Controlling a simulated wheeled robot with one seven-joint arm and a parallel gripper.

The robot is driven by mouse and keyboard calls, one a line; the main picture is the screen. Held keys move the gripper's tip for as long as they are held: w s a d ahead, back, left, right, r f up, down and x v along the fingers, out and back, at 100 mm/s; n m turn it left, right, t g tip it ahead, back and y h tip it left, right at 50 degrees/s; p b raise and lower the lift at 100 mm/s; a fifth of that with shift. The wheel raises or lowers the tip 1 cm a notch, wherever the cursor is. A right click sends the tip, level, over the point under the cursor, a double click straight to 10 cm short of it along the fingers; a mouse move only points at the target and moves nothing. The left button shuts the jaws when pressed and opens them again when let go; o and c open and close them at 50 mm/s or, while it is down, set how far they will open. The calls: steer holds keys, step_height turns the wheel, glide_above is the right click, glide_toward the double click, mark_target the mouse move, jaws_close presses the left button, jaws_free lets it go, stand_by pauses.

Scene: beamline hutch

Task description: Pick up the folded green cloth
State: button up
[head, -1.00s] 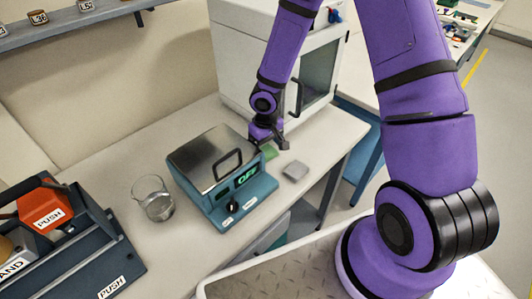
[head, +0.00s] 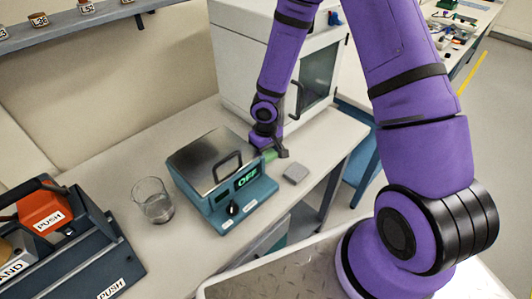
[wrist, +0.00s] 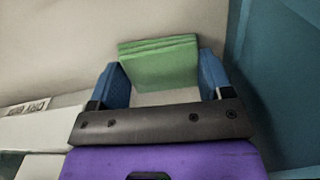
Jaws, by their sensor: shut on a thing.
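The folded green cloth (wrist: 160,65) is between the two blue fingers of my gripper (wrist: 161,78) in the wrist view. Its layered folded edge faces up in that view. In the head view, my gripper (head: 270,152) is down by the bench top, just right of the teal box, and only a small green part of the cloth (head: 270,155) shows beside it. My gripper is shut on the cloth. The head view does not clearly show whether the cloth touches the bench.
A teal box with a metal lid and an OFF display (head: 222,178) stands close left of my gripper. A grey square pad (head: 296,172) lies to the right. A glass beaker (head: 153,200) stands further left. A white cabinet (head: 235,60) stands behind.

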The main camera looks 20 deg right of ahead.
mark_target(266, 153)
step_height(266, 153, up, 18)
stand_by(0.6)
